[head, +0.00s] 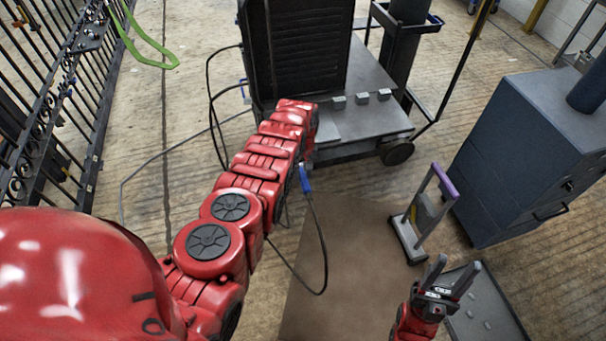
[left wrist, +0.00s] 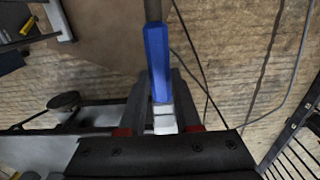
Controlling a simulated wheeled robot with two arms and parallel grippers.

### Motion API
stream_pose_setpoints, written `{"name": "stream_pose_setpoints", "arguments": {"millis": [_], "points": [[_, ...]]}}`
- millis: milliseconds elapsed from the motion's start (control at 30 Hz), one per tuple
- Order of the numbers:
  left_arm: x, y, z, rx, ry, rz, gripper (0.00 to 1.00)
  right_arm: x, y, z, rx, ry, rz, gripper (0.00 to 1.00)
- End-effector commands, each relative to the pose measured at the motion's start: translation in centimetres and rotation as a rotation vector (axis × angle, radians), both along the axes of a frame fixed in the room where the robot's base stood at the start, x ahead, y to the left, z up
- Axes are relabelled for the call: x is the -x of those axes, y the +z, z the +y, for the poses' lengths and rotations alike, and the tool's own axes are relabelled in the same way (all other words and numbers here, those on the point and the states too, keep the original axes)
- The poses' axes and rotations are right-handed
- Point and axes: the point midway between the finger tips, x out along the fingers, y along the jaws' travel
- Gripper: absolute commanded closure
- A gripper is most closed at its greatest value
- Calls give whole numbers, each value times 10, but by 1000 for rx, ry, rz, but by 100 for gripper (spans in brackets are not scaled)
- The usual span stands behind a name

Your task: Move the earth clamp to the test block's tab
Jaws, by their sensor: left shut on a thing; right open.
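The earth clamp shows as a blue grip (head: 305,178) with a dark cable hanging from it, beside the end of my left arm. In the left wrist view its blue grip (left wrist: 157,62) and a pale part below it lie between the fingers of my left gripper (left wrist: 162,85), which is shut on it. In the head view my arm hides most of that gripper. My right gripper (head: 451,273) is open and empty at the lower right. I cannot tell which thing is the test block; small grey blocks (head: 362,98) sit on the cart's shelf.
The cart (head: 345,70) with a dark cabinet stands ahead. A purple-handled stand (head: 408,240) is on the brown mat (head: 345,270). A tray (head: 490,305) lies by my right gripper. A blue cabinet (head: 525,150) is right; an iron gate (head: 60,110) is left. Cables cross the floor.

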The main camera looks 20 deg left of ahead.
Motion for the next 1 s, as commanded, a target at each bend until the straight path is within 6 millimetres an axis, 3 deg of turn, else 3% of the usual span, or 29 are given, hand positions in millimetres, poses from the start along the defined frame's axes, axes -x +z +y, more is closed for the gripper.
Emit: {"name": "stream_pose_setpoints", "arguments": {"millis": [1000], "points": [[-11, -1, 7, 0, 0, -4, 100, 0, -32, 0, 0, 0, 0, 50]]}}
